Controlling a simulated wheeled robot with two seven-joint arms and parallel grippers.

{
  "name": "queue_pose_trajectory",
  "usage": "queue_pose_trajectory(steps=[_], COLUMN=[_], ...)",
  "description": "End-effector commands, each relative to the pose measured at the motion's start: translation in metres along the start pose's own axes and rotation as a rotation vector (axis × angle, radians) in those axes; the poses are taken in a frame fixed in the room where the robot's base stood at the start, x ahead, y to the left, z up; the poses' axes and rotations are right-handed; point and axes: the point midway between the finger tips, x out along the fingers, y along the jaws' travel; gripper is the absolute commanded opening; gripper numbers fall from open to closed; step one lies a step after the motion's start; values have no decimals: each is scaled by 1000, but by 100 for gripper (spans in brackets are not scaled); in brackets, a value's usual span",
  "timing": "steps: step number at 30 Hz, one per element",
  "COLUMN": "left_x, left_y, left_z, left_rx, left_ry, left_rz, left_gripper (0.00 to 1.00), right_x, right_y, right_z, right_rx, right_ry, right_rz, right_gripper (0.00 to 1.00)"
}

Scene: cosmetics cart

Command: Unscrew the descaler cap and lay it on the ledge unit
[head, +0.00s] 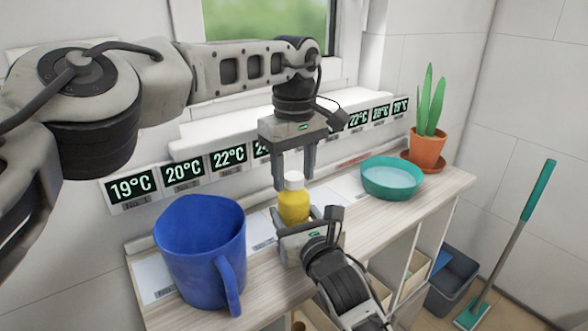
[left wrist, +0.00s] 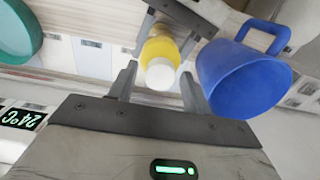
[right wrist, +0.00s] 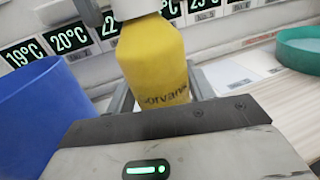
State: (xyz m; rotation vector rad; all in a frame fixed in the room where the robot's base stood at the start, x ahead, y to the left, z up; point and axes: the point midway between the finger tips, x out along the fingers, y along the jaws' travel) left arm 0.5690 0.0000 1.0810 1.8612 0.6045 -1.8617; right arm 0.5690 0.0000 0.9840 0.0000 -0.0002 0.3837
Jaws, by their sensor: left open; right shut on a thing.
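The descaler is a yellow bottle (head: 293,204) with a white cap (head: 294,180), upright over the wooden top of the ledge unit (head: 275,278). My right gripper (head: 306,217) is shut on the bottle's body from the front; its yellow side with dark lettering fills the middle of the right wrist view (right wrist: 152,65). My left gripper (head: 293,175) points down from above and is open, its fingers on either side of the cap. In the left wrist view the cap (left wrist: 160,74) lies between the open fingertips, with gaps on both sides. The bottle's base is hidden.
A large blue mug (head: 200,250) stands left of the bottle, close to both grippers. A teal bowl (head: 391,178) stands to the right, with a potted plant (head: 427,148) beyond it. Temperature displays (head: 184,172) line the back.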

Motion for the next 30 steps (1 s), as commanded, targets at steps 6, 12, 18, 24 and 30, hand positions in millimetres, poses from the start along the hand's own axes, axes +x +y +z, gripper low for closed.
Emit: queue_pose_trajectory(steps=[6,12,18,24,30], left_x=[0,0,-1,-1,-2], left_y=[0,0,0,0,0], left_z=[0,0,-1,-1,-1], left_rx=[0,-8,-273,-780,-1294], left_ry=[0,1,0,-1,-1], left_rz=[0,1,2,1,2], left_gripper=[7,4,4,4,4], right_x=[0,0,0,0,0], right_y=[0,0,0,0,0], right_z=[-1,-1,-1,-1,-1], right_rx=[0,0,-1,-1,-1], right_ry=[3,3,3,3,2], right_rz=[0,0,0,0,0], right_gripper=[0,0,0,0,0])
